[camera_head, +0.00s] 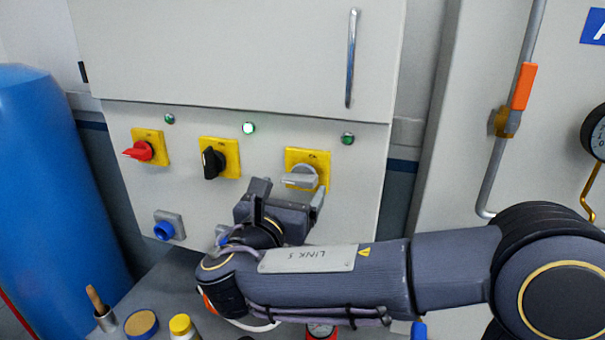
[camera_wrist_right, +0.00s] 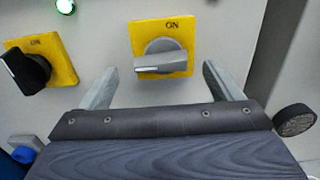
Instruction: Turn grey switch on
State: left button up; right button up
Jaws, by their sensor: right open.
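The grey switch (camera_head: 300,178) is a rotary knob on a yellow plate at the right of the panel's switch row. In the right wrist view the grey switch (camera_wrist_right: 161,58) has its handle lying about level, across the plate, below the word ON. My right gripper (camera_head: 290,192) is in front of the panel, just below the grey switch. In the right wrist view its two fingers (camera_wrist_right: 160,80) are spread apart, one to each side below the knob, with nothing between them. I see no contact with the knob. My left gripper is not in view.
A red switch (camera_head: 139,151) and a black switch (camera_head: 212,163) sit left of it on yellow plates. Above are small lamps; the middle lamp (camera_head: 248,128) glows. A blue button (camera_head: 165,230) is lower left. A shelf (camera_head: 165,285) below holds jars. A cabinet door (camera_head: 235,50) is above.

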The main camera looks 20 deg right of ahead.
aim_at(297, 185)
jog(key=shift+p+x, duration=0.45)
jog(key=shift+x, duration=1.85)
jog(key=c, duration=1)
jog(key=shift+f+m+b, duration=0.25)
jog(key=shift+m+b, duration=0.35)
jog(key=shift+b, duration=0.45)
jog(key=m+b, duration=1.1)
jog(key=b, duration=0.2)
jog(key=shift+s+r+m, duration=0.1)
jog(key=shift+m, duration=0.2)
jog(key=m+b, duration=0.2)
jog(key=m, duration=0.1)
jog(key=shift+d+r+b, duration=0.1)
jog(key=shift+b, duration=0.25)
jog(key=shift+r+m+b, duration=0.15)
jog(key=shift+m+b, duration=0.6)
jog(key=shift+m, duration=0.25)
